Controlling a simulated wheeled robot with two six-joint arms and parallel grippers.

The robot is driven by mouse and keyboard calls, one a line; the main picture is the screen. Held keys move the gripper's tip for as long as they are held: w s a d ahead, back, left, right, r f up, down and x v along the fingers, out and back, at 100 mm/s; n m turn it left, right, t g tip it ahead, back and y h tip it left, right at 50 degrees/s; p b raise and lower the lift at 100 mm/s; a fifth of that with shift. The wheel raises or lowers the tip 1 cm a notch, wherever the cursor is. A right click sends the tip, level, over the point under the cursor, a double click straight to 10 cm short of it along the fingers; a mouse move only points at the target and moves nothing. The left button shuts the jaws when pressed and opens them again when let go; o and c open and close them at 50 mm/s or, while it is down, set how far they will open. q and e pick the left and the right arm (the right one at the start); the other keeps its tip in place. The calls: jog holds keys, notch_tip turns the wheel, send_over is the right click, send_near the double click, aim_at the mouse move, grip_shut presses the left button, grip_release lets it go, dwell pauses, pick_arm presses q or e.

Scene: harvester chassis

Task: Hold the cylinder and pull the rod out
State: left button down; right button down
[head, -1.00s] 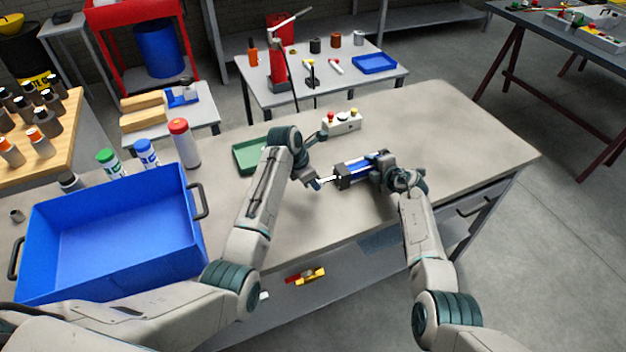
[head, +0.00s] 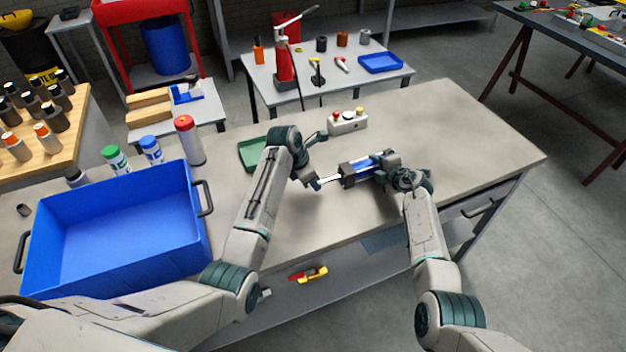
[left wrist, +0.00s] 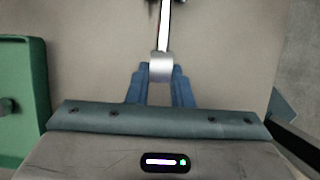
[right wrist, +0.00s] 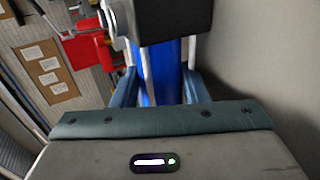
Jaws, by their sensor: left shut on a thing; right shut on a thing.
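The blue cylinder (head: 364,166) with dark end blocks is held above the workbench in the head view; it also fills the top middle of the right wrist view (right wrist: 163,85). My right gripper (head: 378,162) is shut on its body. A bright metal rod (head: 330,180) sticks out of the cylinder's left end; in the left wrist view the rod (left wrist: 165,25) runs up from a silver end piece. My left gripper (left wrist: 160,80) is shut on that end piece. The rod still reaches the dark end block in the head view; its inner end is hidden.
A large blue bin (head: 110,240) stands at the bench's left. A green tray (head: 254,154) and a button box (head: 348,122) lie behind my arms. Bottles stand behind the bin. The bench's right side is clear.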

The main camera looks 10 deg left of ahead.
pick_arm(q)
jog(key=shift+s+a, duration=0.4)
jog(key=shift+a, duration=0.25)
pick_arm(e)
jog(key=shift+d, duration=0.1)
dwell(0.3)
pick_arm(q)
jog(key=c, duration=1.2)
grip_release()
jog(key=v, duration=1.2)
pick_arm(e)
jog(key=c, duration=0.7)
grip_release()
jog(key=shift+c, duration=0.2)
pick_arm(q)
jog(key=shift+s, duration=0.1)
pick_arm(e)
jog(key=shift+s+f, duration=0.1)
